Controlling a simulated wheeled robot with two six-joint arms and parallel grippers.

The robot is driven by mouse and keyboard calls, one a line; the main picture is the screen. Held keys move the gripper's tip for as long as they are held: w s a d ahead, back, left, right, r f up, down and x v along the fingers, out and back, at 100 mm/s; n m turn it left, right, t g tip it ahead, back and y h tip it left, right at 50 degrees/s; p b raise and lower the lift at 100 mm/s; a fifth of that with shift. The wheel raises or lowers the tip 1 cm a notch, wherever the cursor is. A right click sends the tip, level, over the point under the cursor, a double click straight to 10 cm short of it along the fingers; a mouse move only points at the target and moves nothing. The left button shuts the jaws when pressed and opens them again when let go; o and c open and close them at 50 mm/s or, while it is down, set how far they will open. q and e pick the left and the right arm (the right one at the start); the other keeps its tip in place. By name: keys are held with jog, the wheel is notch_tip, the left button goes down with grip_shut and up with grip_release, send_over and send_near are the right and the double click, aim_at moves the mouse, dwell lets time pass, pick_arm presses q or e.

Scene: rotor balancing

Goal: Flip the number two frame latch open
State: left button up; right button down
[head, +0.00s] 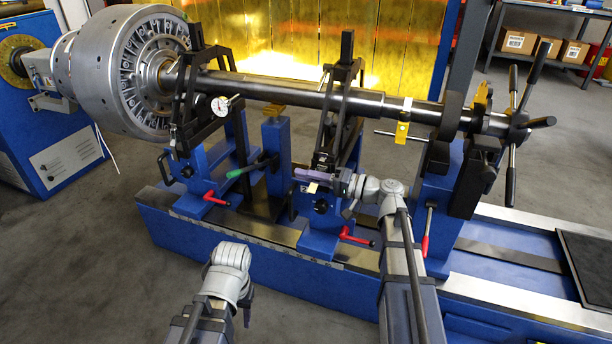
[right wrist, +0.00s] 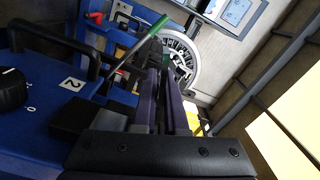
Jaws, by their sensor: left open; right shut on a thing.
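The number two frame (head: 322,215) is the blue middle pedestal with a black upright bracket (head: 343,110) around the shaft. Its white "2" label (right wrist: 72,84) shows in the right wrist view. My right gripper (head: 318,178) is at the low front of that bracket.
The rotor (head: 130,70) and its long steel shaft (head: 290,90) lie across the supports. A red lever (head: 357,237) sticks out below my right gripper. A green-tipped lever (head: 240,172) is to its left. The bed (head: 170,212) runs along the front.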

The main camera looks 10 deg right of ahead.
jog(key=shift+r+m, duration=0.25)
jog(key=shift+m, duration=0.55)
jog(key=shift+d, duration=0.1)
jog(key=c, duration=1.2)
grip_release()
jog(key=shift+c, duration=0.2)
jog(key=v, duration=0.7)
jog(key=shift+s+d, duration=0.2)
jog(key=shift+d, duration=0.1)
